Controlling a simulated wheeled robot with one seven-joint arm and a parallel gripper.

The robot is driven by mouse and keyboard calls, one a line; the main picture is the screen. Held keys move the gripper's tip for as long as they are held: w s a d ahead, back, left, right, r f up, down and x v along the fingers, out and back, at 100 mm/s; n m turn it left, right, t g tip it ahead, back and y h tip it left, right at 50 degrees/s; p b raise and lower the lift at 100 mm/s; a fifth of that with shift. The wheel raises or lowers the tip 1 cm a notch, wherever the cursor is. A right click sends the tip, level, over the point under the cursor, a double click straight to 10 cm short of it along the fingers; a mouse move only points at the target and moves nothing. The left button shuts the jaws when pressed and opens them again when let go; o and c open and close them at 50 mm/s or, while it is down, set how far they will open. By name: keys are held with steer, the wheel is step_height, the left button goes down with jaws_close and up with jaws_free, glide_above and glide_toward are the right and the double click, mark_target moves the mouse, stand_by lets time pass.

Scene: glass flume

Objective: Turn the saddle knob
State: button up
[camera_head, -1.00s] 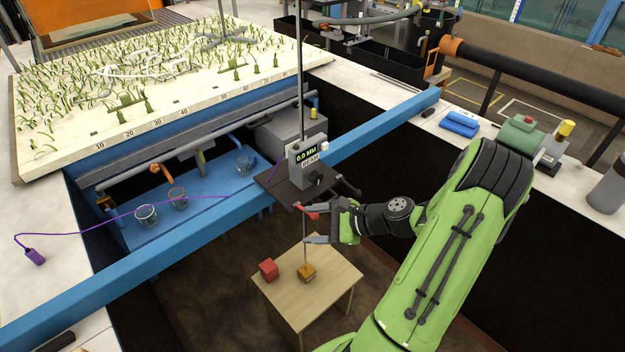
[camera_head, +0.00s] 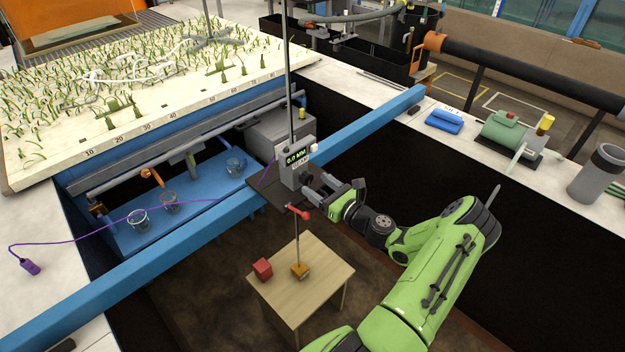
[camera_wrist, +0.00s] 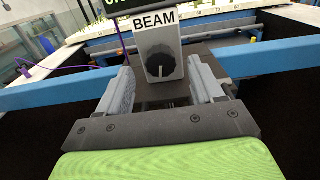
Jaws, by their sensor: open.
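The saddle is a grey box (camera_head: 294,157) with a green display reading 0.0 MM, on a dark plate over the blue beam. Its dark round knob (camera_wrist: 160,66) sits under the BEAM label in the wrist view, with a pale pointer line near vertical. My gripper (camera_head: 319,190) is open in front of the saddle at its right side. In the wrist view its two fingers (camera_wrist: 162,85) stand left and right of the knob, apart from it. I cannot tell how far the fingertips are from the knob in depth.
The blue beam (camera_head: 380,120) crosses the dark pit. A red-tipped lever (camera_head: 304,214) hangs below the plate, above a wooden table (camera_head: 325,270) with a red cube (camera_head: 263,269) and an orange block (camera_head: 300,270). A purple cable (camera_head: 110,220) runs left.

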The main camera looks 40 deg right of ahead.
mark_target(308, 182)
steer(key=shift+w, duration=1.5)
steer(key=c, duration=1.1)
steer(key=shift+o, duration=0.2)
steer(key=shift+f+n, duration=0.1)
steer(key=shift+n, duration=0.2)
steer(key=n+b, duration=0.2)
steer(key=n, duration=0.1)
steer(key=shift+a+f+n+b, duration=0.1)
steer(key=shift+n+b, duration=0.2)
steer(key=n+b, duration=0.3)
steer(key=n, duration=0.1)
steer(key=shift+f+n, duration=0.1)
steer(key=shift+n, duration=0.2)
steer(key=n+b, duration=0.4)
steer(key=shift+a+f, duration=0.1)
steer(key=shift+a, duration=0.05)
steer(key=n+b, duration=0.5)
